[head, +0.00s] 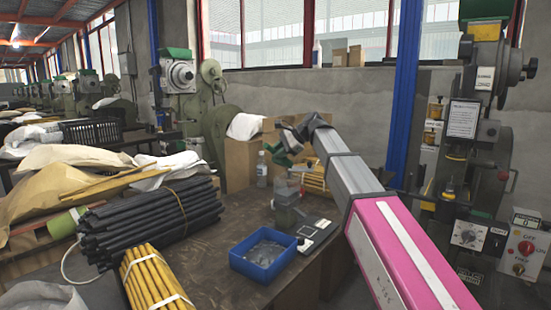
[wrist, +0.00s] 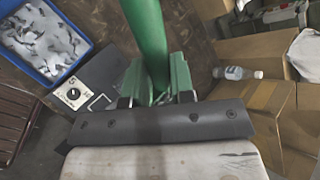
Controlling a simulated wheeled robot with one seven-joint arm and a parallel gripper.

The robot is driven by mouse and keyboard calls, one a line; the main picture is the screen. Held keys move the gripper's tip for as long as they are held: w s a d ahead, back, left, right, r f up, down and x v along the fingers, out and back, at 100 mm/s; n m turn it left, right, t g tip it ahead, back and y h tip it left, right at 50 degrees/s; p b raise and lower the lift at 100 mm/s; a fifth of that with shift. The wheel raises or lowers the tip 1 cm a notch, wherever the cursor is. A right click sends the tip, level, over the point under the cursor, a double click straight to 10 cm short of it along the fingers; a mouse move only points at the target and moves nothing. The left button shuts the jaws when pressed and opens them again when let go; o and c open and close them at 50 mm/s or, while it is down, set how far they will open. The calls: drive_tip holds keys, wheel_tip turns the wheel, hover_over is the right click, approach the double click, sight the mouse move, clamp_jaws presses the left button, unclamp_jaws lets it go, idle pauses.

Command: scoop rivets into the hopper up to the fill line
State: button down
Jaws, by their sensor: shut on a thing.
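My gripper (head: 299,134) is raised above the far part of the workbench. It is shut on a green scoop (head: 281,157); the scoop's green handle (wrist: 147,40) rises between the jaws (wrist: 153,97) in the wrist view. The scoop's bowl is not clear, so I cannot tell whether it holds rivets. A blue bin (head: 236,262) of small metallic rivets (head: 263,252) sits on the bench, nearer than the gripper; it also shows in the wrist view (wrist: 72,67). A small grey device (head: 288,215) with a clear-looking top, perhaps the hopper, stands below the scoop. No fill line can be made out.
A clear bottle (head: 262,170) and cardboard boxes (head: 238,162) stand at the back. Dark rods (head: 150,220) and yellow rods (head: 155,283) fill the left side. A large press (head: 480,150) stands right.

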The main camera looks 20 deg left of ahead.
drive_tip(key=shift+w+d+r+m+g+y, duration=0.35)
drive_tip(key=shift+w+g, duration=0.2)
drive_tip(key=shift+w, duration=0.2)
drive_tip(key=shift+w+d+r+m+g+y, duration=0.25)
drive_tip(key=shift+w+r+m+g+y, duration=0.2)
drive_tip(key=shift+w+g, duration=0.25)
drive_tip(key=shift+w+d+r+m+g+y, duration=0.3)
drive_tip(key=shift+w+m+g+y, duration=0.15)
drive_tip(key=shift+w, duration=0.35)
drive_tip(key=shift+s, duration=0.15)
drive_tip(key=shift+s+a+r, duration=0.1)
drive_tip(key=shift+s+a, duration=0.15)
drive_tip(key=s+t, duration=0.1)
drive_tip(key=s+a+r+n+t+h, duration=0.1)
drive_tip(key=s+a+n+t+h, duration=0.1)
drive_tip(key=shift+s+r, duration=0.2)
drive_tip(key=shift+r, duration=0.05)
drive_tip(key=s+r+n+t, duration=0.1)
drive_tip(key=s+r+t+h, duration=0.1)
drive_tip(key=s+r+n+t+h, duration=0.1)
drive_tip(key=t, duration=0.1)
drive_tip(key=shift+a+r+n, duration=0.1)
drive_tip(key=shift+a+n, duration=0.2)
drive_tip(key=shift+n, duration=0.05)
drive_tip(key=shift+s+r+t+h, duration=0.15)
drive_tip(key=shift+r+t+h, duration=0.15)
drive_tip(key=shift+r, duration=0.1)
drive_tip(key=shift+d+f, duration=0.1)
